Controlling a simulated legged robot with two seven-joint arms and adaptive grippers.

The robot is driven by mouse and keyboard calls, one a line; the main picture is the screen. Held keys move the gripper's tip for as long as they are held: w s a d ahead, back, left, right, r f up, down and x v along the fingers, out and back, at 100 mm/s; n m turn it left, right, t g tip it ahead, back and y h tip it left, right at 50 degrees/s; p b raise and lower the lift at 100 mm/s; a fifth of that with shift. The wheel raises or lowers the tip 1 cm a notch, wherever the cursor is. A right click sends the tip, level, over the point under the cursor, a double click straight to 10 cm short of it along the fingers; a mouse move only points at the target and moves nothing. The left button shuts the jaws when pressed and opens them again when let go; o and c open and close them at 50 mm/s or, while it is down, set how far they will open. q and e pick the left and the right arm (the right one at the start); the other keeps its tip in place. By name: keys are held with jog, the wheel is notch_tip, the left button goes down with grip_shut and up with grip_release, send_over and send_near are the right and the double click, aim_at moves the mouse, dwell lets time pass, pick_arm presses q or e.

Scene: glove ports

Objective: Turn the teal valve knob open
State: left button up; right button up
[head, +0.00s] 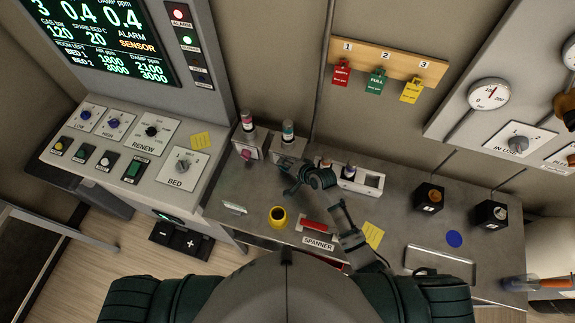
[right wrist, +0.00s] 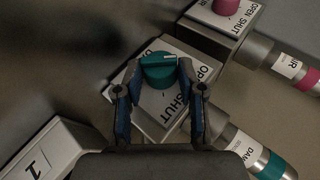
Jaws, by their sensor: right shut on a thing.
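The teal valve knob (right wrist: 158,72) is round with a pale pointer line, on a grey block marked OPEN and SHUT (right wrist: 150,108). In the right wrist view my right gripper (right wrist: 159,78) has one finger on each side of the knob and is shut on it. In the head view my right gripper (head: 296,184) reaches the front of the teal-banded valve (head: 289,147) at the back of the bench and hides the knob. The pointer lies nearly level in the wrist view. My left gripper is not in view.
A valve with a pink knob (head: 246,155) stands close on the left. A white holder (head: 368,183) is just right of my gripper. A yellow cup (head: 278,216), red spanner (head: 314,225) and black blocks (head: 429,198) are on the bench (head: 395,220).

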jog(key=shift+s+a+f+g+h, duration=0.1)
jog(key=shift+s+f+g+h, duration=0.05)
jog(key=shift+g+h, duration=0.2)
dwell(0.3)
jog(key=o, duration=1)
jog(key=shift+o, duration=0.6)
jog(key=shift+w+a, duration=0.15)
jog(key=shift+w, duration=0.05)
jog(key=v, duration=1.2)
jog(key=shift+a, duration=0.1)
jog(key=shift+f, duration=0.1)
